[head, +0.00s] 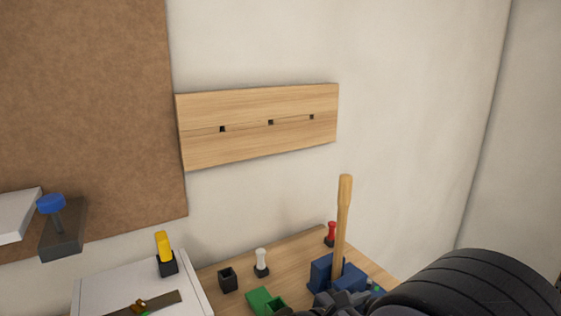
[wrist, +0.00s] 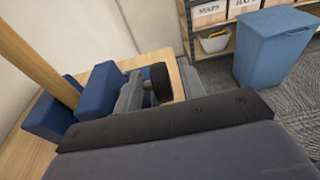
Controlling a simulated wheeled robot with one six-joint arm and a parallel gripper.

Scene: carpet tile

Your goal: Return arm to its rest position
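My arm (head: 480,285) shows as a thick black ribbed sleeve at the lower right of the head view. My gripper (head: 338,302) is a dark grey shape at the bottom edge, in front of a blue block-like object (head: 321,272) with an upright wooden handle (head: 343,225). In the wrist view a broad grey body fills the bottom. Beyond it are the blue blocks (wrist: 100,88) and the handle (wrist: 35,65) at the left. The fingertips are not clear in either view, so whether they are open or touch anything cannot be told.
The wooden bench (head: 215,300) holds a green block (head: 262,300), a black cup (head: 228,279), and white (head: 261,262) and red (head: 331,233) pieces. A slotted wooden board (head: 260,125) is on the wall. A blue bin (wrist: 272,45) stands on the floor by shelves.

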